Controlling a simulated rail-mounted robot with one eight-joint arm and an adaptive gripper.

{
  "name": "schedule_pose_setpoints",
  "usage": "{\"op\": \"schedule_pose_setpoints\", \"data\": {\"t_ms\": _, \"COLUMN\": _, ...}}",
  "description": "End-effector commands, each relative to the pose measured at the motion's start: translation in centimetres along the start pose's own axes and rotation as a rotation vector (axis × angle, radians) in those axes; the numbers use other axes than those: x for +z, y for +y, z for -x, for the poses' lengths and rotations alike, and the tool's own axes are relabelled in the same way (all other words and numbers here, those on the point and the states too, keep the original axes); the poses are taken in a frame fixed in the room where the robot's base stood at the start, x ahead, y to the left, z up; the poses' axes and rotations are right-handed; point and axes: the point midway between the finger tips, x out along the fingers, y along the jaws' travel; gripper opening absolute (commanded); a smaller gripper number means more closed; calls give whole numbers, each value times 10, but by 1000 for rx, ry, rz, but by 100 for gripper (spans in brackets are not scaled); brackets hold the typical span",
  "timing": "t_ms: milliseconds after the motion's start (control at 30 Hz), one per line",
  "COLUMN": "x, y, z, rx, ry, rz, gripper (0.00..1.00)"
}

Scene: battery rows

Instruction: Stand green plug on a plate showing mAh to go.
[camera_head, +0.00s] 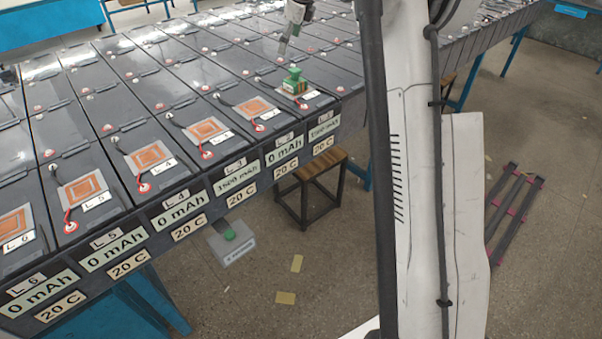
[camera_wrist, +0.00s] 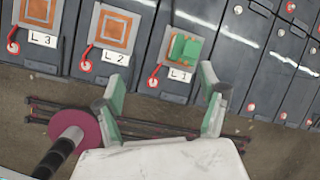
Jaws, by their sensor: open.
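The green plug (camera_head: 293,82) stands upright on the L1 plate (camera_head: 313,100), at the near end of the battery row. The wrist view shows the plug (camera_wrist: 185,49) on that plate too. The L1 tag (camera_head: 324,130) seems to read 1500 mAh, small in the picture. The L3 plate (camera_head: 206,130) is bare, and its tag (camera_head: 236,179) also shows a nonzero mAh figure. The bare L2 (camera_head: 253,108), L4 (camera_head: 150,156) and L5 (camera_head: 84,189) plates have tags reading 0 mAh. My gripper (camera_wrist: 164,97) is open and empty, apart from the plug; its head-view fingers (camera_head: 284,47) are above and behind it.
Red and black leads (camera_head: 205,147) run beside the plates. Dark batteries fill the bench behind them. A grey box with a green button (camera_head: 232,245) is below the bench edge, and a wooden stool (camera_head: 314,180) stands on the floor. My arm's white column blocks the head view's right middle.

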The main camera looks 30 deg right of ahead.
Motion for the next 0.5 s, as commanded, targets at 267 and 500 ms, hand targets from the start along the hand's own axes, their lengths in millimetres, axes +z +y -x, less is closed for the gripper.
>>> {"op": "schedule_pose_setpoints", "data": {"t_ms": 267, "x": 4, "y": 83, "z": 69, "rx": -38, "ry": 1, "rz": 422, "gripper": 74}}
{"op": "schedule_pose_setpoints", "data": {"t_ms": 500, "x": -10, "y": 159, "z": 114, "rx": -72, "ry": 9, "rz": 788, "gripper": 74}}
